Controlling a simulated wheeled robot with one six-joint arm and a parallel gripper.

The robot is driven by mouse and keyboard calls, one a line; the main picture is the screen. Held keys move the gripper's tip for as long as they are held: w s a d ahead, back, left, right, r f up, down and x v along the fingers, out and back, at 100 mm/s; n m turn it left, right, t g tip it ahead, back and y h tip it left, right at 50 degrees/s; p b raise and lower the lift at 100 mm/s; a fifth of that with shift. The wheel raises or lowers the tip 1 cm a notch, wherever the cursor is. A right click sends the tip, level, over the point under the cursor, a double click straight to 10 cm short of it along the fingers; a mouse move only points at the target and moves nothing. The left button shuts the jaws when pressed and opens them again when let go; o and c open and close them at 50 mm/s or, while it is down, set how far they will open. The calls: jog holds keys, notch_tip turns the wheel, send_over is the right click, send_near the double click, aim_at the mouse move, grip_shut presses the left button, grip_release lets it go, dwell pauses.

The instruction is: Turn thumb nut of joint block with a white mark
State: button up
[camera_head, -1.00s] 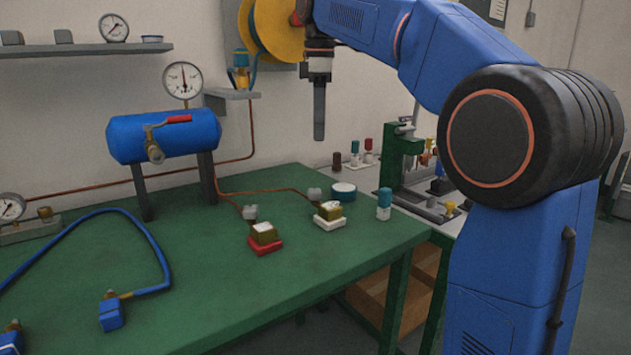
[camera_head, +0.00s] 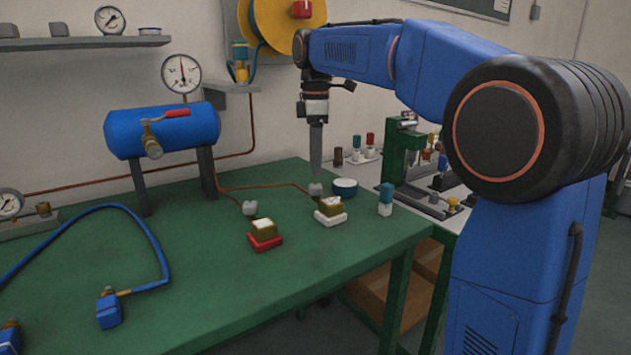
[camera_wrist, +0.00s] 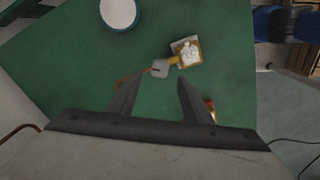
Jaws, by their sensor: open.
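The joint block with the white base (camera_head: 330,217) sits on the green table; its brass-coloured body has a white top. A grey thumb nut (camera_head: 315,190) stands at its back left, on the copper pipe. In the wrist view the white-marked block (camera_wrist: 187,50) lies beyond my fingertips, and its thumb nut (camera_wrist: 160,68) shows just ahead of the gap between the fingers. My gripper (camera_head: 316,172) points down above that nut, apart from the block. It is open and empty in the wrist view (camera_wrist: 155,92). A similar block with a red base (camera_head: 264,242) stands to the left.
The red block's grey nut (camera_head: 250,208) stands behind it. A round white-topped tin (camera_head: 345,188) and a teal-capped bottle (camera_head: 386,198) stand close by on the right. A blue tank (camera_head: 165,132) on legs is at the back left.

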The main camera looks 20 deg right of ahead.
aim_at(316, 185)
jog(key=shift+f, duration=3.05)
jog(key=c, duration=1.1)
